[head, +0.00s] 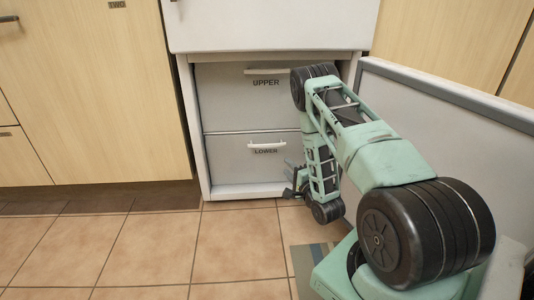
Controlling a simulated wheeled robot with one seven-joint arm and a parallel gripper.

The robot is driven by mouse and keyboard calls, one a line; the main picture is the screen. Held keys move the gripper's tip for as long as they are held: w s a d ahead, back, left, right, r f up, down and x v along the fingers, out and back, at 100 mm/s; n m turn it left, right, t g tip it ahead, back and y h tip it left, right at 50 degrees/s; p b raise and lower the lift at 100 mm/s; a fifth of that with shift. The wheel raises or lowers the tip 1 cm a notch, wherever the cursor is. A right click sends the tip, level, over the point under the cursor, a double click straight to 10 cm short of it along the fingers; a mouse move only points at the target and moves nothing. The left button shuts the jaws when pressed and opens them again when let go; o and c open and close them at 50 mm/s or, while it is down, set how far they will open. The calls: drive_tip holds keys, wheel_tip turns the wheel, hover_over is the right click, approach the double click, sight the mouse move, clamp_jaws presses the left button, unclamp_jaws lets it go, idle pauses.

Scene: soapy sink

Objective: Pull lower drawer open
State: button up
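The lower drawer (235,168) is a white front labelled LOWER, with a light bar handle (265,145) near its top. It is shut, inside a white cabinet frame. The upper drawer (225,95), labelled UPPER, sits shut right above it. My gripper (293,184) is low at the right front of the lower drawer, below and to the right of the handle. It looks apart from the handle. Its fingers are small and dark, and part of the gripper is hidden by my arm, so its opening is unclear. My arm covers the right part of both drawers.
A white door (440,130) stands open on the right, close beside my arm. A white unit front (270,25) is above the drawers. Wood cabinets (90,90) stand at left. The tiled floor (150,240) is clear at left and centre. A striped mat (310,262) lies near my base.

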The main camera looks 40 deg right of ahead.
sight(267, 146)
drive_tip(key=b+x, duration=0.7)
drive_tip(key=x, duration=0.8)
drive_tip(key=shift+w+b, duration=0.3)
drive_tip(key=shift+w+d+r, duration=0.1)
drive_tip(key=shift+w+d, duration=0.1)
drive_tip(key=shift+w, duration=0.4)
clamp_jaws()
